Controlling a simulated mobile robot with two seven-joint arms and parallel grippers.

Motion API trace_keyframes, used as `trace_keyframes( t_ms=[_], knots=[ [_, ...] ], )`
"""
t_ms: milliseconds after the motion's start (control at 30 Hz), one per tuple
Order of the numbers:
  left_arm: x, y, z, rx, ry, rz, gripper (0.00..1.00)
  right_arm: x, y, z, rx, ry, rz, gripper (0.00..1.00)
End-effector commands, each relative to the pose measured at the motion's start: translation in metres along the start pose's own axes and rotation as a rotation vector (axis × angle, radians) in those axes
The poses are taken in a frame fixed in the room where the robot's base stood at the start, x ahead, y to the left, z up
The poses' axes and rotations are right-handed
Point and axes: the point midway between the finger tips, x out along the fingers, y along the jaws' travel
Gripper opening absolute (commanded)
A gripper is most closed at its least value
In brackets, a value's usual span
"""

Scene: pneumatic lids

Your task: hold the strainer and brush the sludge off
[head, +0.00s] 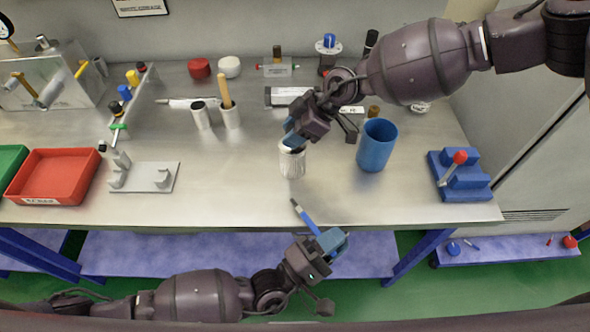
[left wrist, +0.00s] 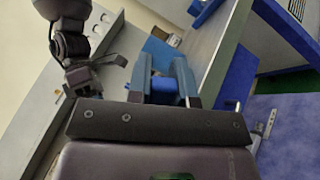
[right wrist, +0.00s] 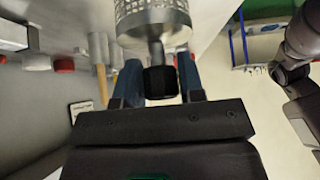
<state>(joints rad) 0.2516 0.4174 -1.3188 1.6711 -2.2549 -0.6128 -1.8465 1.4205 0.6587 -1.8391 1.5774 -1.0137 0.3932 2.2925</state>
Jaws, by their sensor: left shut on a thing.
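The strainer (head: 292,162) is a pale ribbed mesh cylinder, upright over the middle of the table. In the right wrist view its mesh body (right wrist: 152,17) leads to a stem and a black knob. My right gripper (head: 293,134) is above it, with the blue fingers (right wrist: 160,75) shut on the knob. My left gripper (head: 332,242) is in front of the table edge, shut on a brush (head: 305,215) with a blue handle. The brush slants up and left towards the table. The left fingers (left wrist: 166,80) hide part of the handle. I cannot make out sludge.
A blue cup (head: 377,148) stands right of the strainer. A blue stand with a red ball lever (head: 459,158) is at the right edge. A grey fixture (head: 145,178) and a red tray (head: 52,178) are on the left. Two cups (head: 201,117) stand behind. The front middle is clear.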

Motion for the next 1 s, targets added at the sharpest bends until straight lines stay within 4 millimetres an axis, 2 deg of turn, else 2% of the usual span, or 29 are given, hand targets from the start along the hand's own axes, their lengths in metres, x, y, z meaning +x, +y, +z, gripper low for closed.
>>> trace_keyframes(
  t_ms=[33,167,433,567,667,1000],
  knots=[
    [0.000,0.000,0.000,0.000,0.000,0.000,0.00,0.000,0.000,0.000,0.000,0.000,0.000,0.44],
    [0.000,0.000,0.000,0.000,0.000,0.000,0.00,0.000,0.000,0.000,0.000,0.000,0.000,0.63],
    [0.000,0.000,0.000,0.000,0.000,0.000,0.00,-0.001,0.000,0.000,0.000,0.000,0.000,0.63],
    [0.000,0.000,0.000,0.000,0.000,0.000,0.00,-0.008,0.000,0.000,-0.001,0.000,0.001,0.63],
    [0.000,0.000,0.000,0.000,0.000,0.000,0.00,-0.021,0.001,0.000,0.000,0.000,0.003,0.63],
    [0.000,0.000,0.000,0.000,0.000,0.000,0.00,-0.086,0.001,0.000,0.001,0.000,0.002,0.63]
  ],
)
